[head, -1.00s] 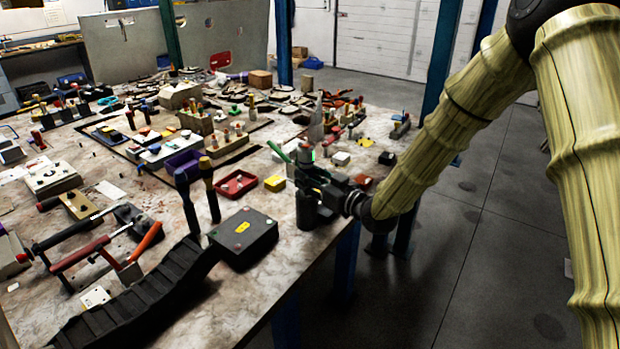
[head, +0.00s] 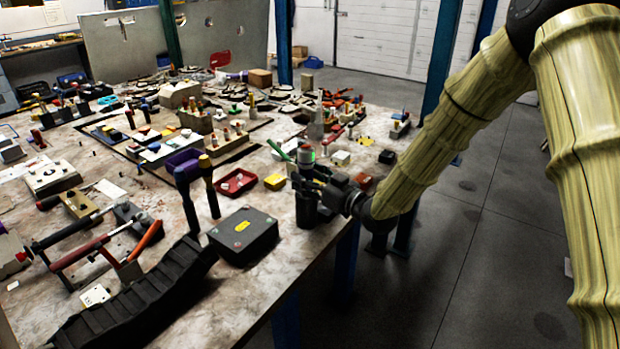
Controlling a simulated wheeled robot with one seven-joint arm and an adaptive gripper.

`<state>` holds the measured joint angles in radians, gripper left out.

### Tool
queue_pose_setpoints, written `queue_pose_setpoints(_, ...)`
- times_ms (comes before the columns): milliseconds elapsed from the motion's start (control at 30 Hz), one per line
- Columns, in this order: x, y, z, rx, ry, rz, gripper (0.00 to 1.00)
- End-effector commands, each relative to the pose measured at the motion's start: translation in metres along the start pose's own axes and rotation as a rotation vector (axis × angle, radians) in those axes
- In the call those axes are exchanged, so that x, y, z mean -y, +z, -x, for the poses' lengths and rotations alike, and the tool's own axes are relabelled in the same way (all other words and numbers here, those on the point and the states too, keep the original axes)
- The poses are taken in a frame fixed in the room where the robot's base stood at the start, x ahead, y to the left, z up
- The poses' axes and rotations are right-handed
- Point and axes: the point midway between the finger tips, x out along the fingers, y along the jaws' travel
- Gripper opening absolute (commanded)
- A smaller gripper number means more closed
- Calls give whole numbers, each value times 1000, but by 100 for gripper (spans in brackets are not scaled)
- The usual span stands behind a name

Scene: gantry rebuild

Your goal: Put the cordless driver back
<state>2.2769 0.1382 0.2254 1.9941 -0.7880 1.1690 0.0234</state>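My gripper (head: 308,183) is at the table's right edge, reaching in from the right. It is at an upright dark thing with a red and pale top and a small green patch (head: 306,155), which may be the cordless driver; I cannot make out its full shape. A dark round body (head: 306,211) shows directly below my gripper, by the table edge. I cannot tell whether it is a holder or part of the same thing. My fingers overlap the dark parts, so their gap and any grip are hidden.
A black case with a yellow label (head: 243,236) lies left of my gripper. A yellow block (head: 275,182) and a red tray (head: 236,183) lie nearby. The table (head: 265,290) is bare at its front right edge.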

Motion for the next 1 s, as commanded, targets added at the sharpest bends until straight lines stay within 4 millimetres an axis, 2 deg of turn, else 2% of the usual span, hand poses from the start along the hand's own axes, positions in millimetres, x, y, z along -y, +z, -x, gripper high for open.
queue_pose_setpoints(267, 0, 1, 8, 2, 1, -1, 57)
queue_pose_setpoints(800, 0, 0, 98, 1, 1, -2, 57)
queue_pose_setpoints(1000, 0, 0, 116, 0, 0, 0, 57)
